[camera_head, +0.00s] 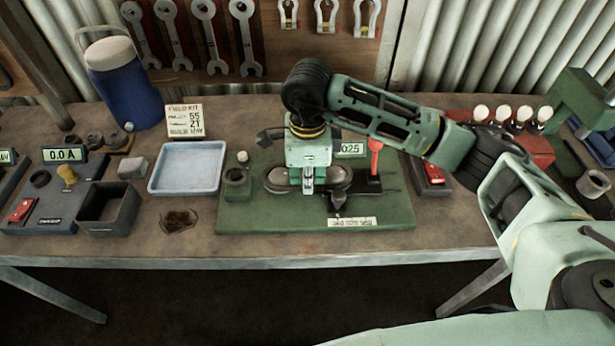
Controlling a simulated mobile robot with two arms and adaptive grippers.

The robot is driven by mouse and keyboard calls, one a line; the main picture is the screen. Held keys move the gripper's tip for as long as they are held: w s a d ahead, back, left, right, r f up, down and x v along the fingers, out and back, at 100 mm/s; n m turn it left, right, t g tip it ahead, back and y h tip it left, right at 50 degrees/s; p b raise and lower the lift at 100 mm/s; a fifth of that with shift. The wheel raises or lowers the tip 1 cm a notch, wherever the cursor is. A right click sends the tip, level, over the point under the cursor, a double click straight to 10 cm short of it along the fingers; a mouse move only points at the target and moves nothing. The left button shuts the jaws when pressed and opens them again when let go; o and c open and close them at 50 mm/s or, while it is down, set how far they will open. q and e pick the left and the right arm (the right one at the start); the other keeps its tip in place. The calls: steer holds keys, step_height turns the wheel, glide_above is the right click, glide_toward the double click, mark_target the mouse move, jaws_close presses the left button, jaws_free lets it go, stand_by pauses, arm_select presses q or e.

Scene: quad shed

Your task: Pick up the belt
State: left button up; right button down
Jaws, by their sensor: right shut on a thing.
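My right gripper (308,187) points down over the green board (260,218), between two round grey pulleys, the left one (280,179) and the right one (336,177). Its fingers are shut on a thin dark thing between the pulleys, which I take to be the belt; the gripper hides most of it. I cannot tell whether the belt is around the pulleys or just above them. My left gripper is not in view.
A red-handled lever (375,160) stands right of the pulleys. A blue tray (187,168), a dark open box (107,209) and a blue jug (125,85) are to the left. A brown ring-like patch (178,220) lies near the bench's front. Light bulbs (503,114) stand at right.

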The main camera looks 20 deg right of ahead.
steer(key=shift+r, duration=0.35)
steer(key=r, duration=0.1)
steer(key=r+b, duration=0.2)
steer(key=r, duration=0.1)
steer(key=shift+s+d, duration=0.3)
steer(key=s+d+r+b, duration=0.2)
steer(key=s+d+r, duration=0.4)
steer(key=s, duration=0.3)
steer(key=shift+r, duration=0.3)
